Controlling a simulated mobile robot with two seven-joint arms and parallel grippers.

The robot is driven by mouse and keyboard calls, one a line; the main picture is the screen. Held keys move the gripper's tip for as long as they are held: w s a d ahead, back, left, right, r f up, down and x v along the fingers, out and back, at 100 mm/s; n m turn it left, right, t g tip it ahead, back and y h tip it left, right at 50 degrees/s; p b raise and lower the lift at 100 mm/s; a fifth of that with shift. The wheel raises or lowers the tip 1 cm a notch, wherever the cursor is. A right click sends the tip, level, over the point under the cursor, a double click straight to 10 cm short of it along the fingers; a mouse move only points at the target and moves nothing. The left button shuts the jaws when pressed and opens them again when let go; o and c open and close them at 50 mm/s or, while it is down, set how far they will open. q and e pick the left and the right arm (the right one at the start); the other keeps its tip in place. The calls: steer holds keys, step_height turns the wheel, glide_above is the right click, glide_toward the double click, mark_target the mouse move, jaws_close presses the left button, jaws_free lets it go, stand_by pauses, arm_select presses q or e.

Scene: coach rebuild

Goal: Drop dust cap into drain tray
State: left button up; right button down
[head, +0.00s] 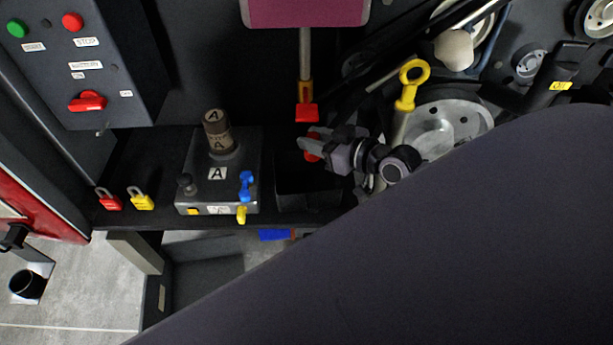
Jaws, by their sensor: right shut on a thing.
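My right gripper (316,142) is shut on a small red piece, which looks like the dust cap (312,155); the fingers hide part of it. The gripper holds it above a dark open-topped box, which looks like the drain tray (306,205), on the black shelf. The cap is over the tray's back part, apart from its floor as far as I can tell. The tray's right side is partly hidden by shadow and the large dark shape. My left gripper is not in view.
A grey block (248,168) with a brown cylinder (217,130) stands left of the tray. Red (109,201) and yellow (143,201) padlocks lie further left. A red-ended fitting (306,112) hangs just behind the gripper. A yellow ring handle (408,88) and pulleys are at right.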

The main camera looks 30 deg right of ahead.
steer(key=shift+f+b, duration=2.1)
steer(key=shift+f, duration=0.4)
steer(key=c, duration=0.8)
jaws_free()
steer(key=shift+o, duration=0.2)
